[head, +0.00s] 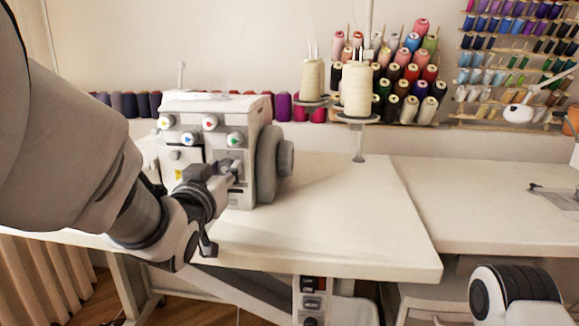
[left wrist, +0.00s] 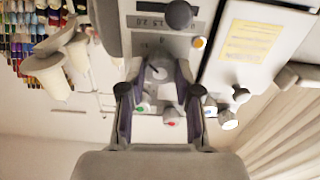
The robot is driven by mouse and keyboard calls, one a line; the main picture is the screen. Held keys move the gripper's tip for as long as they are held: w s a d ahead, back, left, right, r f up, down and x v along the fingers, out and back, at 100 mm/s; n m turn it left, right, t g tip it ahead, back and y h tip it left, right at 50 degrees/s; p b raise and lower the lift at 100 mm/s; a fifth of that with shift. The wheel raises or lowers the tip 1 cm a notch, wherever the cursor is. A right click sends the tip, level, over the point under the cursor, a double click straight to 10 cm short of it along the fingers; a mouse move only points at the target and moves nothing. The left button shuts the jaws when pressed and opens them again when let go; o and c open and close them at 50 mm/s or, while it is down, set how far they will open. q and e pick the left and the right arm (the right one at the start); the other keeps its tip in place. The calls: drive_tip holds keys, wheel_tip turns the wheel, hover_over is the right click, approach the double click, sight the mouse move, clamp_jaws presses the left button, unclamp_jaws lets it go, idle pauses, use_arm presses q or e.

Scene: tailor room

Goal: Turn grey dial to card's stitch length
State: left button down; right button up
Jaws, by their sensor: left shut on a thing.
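The white sewing machine (head: 215,120) stands on the table, with several coloured knobs on its front. My left gripper (head: 230,172) reaches its front panel from the left. In the left wrist view my left gripper (left wrist: 158,80) is shut on a grey dial (left wrist: 158,69) with a dark pointer line, one finger on each side. A printed number strip (left wrist: 150,22) lies near it; it seems to read 1.5 and 2.0. A yellow card (left wrist: 248,40) with lines of text is on the machine; its text is too blurred to read. In the head view the dial is mostly hidden by the gripper.
A dark round knob (left wrist: 179,14) sits by the number strip. A large grey handwheel (head: 275,165) is on the machine's right side. Thread cones (head: 357,88) stand behind. The white tabletop (head: 345,220) is clear on the right. My right arm shows at lower right.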

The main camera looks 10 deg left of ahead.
idle(0.3)
use_arm(q)
drive_tip(key=c, duration=0.8)
unclamp_jaws()
